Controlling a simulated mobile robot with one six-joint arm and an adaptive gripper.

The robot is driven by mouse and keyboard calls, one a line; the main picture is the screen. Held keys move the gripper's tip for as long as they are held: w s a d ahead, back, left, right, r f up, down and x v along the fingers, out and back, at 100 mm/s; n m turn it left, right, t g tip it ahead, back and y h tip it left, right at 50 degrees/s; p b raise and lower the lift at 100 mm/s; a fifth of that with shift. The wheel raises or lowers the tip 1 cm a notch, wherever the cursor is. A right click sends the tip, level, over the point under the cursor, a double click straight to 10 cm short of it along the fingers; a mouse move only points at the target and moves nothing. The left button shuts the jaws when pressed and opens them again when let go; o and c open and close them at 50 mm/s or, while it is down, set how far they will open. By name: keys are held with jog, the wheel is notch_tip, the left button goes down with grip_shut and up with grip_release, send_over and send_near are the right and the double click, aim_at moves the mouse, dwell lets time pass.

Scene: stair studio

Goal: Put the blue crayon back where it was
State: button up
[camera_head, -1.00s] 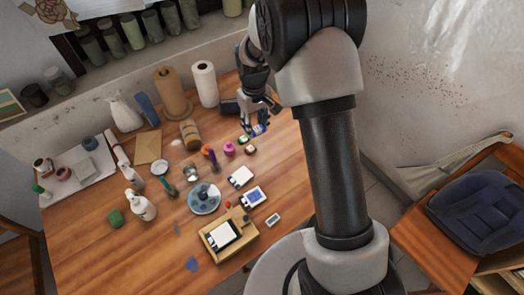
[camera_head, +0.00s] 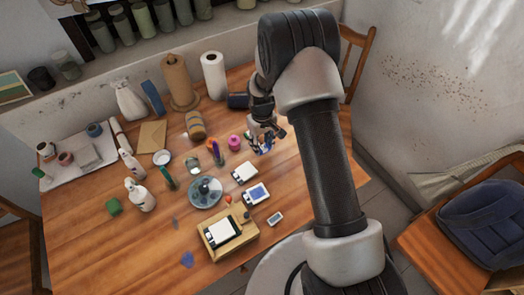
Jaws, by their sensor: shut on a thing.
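My gripper (camera_head: 267,136) points down over the right part of the wooden table, right of the pink jar. It is shut on a small blue thing (camera_head: 264,148), which I take for the blue crayon. The fingers hide part of it, and its exact shape is too small to make out. I cannot tell whether it touches the table or hangs just above it.
Left of my gripper are a pink jar (camera_head: 234,142), a purple upright thing (camera_head: 217,153) and a white card (camera_head: 244,173). A blue-and-white card (camera_head: 257,193) and a wooden box (camera_head: 229,234) lie nearer. A paper towel roll (camera_head: 214,77) stands behind.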

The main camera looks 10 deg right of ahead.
aim_at(262, 150)
jog(key=shift+f+b, duration=0.5)
jog(key=shift+f, duration=1.55)
jog(key=shift+f, duration=0.2)
jog(key=o, duration=0.9)
jog(key=shift+o, duration=0.2)
jog(key=shift+r, duration=0.15)
